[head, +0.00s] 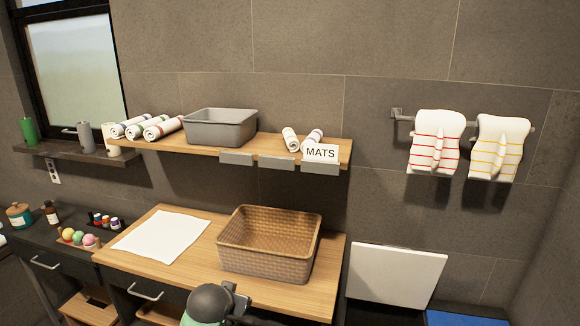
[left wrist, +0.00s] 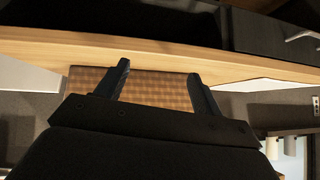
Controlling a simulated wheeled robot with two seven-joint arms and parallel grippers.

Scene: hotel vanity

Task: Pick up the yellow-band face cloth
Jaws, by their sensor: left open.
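A white cloth with yellow bands (head: 499,147) hangs folded over the wall rail at the right of the head view. A white cloth with red bands (head: 436,142) hangs on the same rail to its left. My left gripper (left wrist: 158,70) is open in the left wrist view, with nothing held between its fingers. The woven basket (left wrist: 155,88) shows behind and between those fingers. Part of my arm shows at the bottom of the head view, well away from the hanging cloths. My right gripper is not in view.
A wooden shelf (head: 233,149) carries a grey bin (head: 220,127), striped rolls (head: 147,127) and two smaller rolls (head: 301,139) beside a MATS label (head: 320,153). The wooden counter (head: 204,258) bears the basket (head: 268,245) and a white sheet (head: 161,235). A white panel (head: 397,275) stands below the rail.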

